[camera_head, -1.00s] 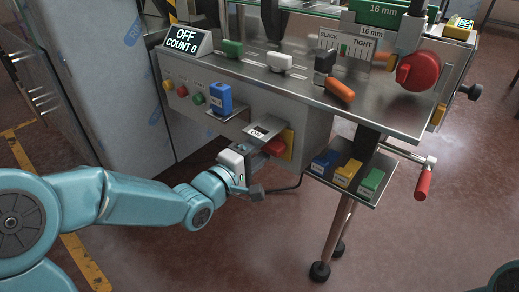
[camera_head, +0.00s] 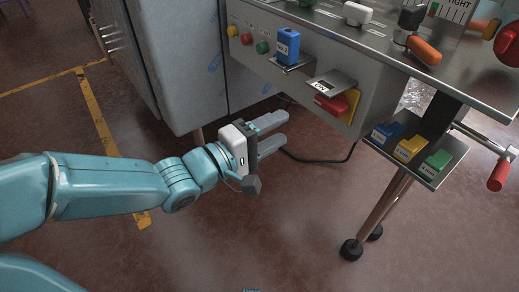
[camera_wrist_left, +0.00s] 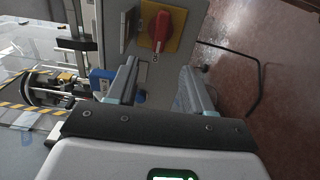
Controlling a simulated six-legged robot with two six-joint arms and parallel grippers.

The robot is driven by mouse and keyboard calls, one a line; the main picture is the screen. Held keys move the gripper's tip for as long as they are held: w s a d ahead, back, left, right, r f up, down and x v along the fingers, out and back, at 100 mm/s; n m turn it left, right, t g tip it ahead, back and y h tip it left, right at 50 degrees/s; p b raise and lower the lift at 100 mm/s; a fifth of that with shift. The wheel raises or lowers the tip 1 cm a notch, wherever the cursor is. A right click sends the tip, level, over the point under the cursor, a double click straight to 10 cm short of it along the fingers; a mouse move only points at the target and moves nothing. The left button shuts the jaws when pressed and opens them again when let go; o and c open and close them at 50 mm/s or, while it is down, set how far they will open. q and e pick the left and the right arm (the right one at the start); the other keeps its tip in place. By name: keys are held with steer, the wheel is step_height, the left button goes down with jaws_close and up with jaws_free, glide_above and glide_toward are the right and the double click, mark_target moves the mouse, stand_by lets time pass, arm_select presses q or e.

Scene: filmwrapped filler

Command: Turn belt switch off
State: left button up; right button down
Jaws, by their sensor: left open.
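The belt switch, a red rotary knob (camera_head: 331,104) on a yellow plate (camera_head: 353,103), sits on the machine's front panel under a small metal hood. In the left wrist view the red knob (camera_wrist_left: 161,29) is ahead, just beyond the fingertips, with its handle upright in that picture. My left gripper (camera_head: 281,131) is open and empty, below and left of the switch and apart from it. Its two fingers also show in the wrist view (camera_wrist_left: 159,78) with a gap between them. My right gripper is not in view.
A blue block (camera_head: 288,47) stands on a small shelf left of the switch, near small coloured buttons (camera_head: 247,40). The metal hood (camera_head: 333,81) juts out above the knob. A tray with coloured blocks (camera_head: 409,148) is at right. Open floor lies below.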

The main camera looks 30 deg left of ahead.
arm_select(q)
steer(key=shift+b+v, duration=0.85)
steer(key=shift+v, duration=0.95)
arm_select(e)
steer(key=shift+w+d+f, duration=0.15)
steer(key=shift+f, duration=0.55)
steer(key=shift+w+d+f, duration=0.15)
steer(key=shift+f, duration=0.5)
